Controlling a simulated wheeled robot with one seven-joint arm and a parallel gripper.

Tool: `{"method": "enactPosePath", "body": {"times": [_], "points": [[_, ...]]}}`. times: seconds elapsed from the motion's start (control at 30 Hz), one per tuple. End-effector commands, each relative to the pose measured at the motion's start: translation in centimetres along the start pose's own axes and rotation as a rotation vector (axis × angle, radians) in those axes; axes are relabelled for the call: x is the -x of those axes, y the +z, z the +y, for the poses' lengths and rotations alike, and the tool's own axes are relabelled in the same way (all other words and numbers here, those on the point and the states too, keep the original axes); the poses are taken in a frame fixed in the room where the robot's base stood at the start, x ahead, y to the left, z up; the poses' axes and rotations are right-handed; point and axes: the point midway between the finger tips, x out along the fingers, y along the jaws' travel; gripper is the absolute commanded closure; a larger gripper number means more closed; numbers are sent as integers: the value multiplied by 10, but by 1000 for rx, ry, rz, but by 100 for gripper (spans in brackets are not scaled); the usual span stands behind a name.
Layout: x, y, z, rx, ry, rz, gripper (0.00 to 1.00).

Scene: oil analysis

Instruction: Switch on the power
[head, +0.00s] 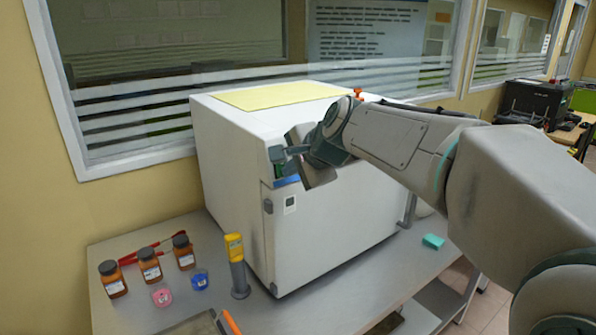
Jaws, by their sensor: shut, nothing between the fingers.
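The white box-shaped analysis machine (232,190) stands on the grey table against the window wall. A small control panel with green and blue parts (282,176) shows at the upper part of its front corner. My gripper (280,156) is at this panel, with its fingers close to the machine's face. It is shut and holds nothing. I cannot tell whether the fingertips touch the panel. The power switch itself cannot be made out; my gripper covers part of the panel.
Several brown bottles (150,265), a pink cup (162,296), a blue cup (199,280) and a yellow-topped grey device (236,265) stand on the table (240,312) left of the machine. A teal block (433,241) lies to the right. My arm crosses the machine's right side.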

Motion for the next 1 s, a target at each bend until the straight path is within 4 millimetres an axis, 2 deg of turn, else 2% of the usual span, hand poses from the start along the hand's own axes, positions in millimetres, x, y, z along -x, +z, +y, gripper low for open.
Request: {"method": "enactPosePath", "body": {"times": [0.33,0.77,0.87,1.0], "points": [[10,4,-15,3,-7,-5,100],[12,-1,-13,-2,-3,2,100],[19,-2,-11,-2,-5,2,100],[39,-2,-7,3,-8,-2,100]]}}
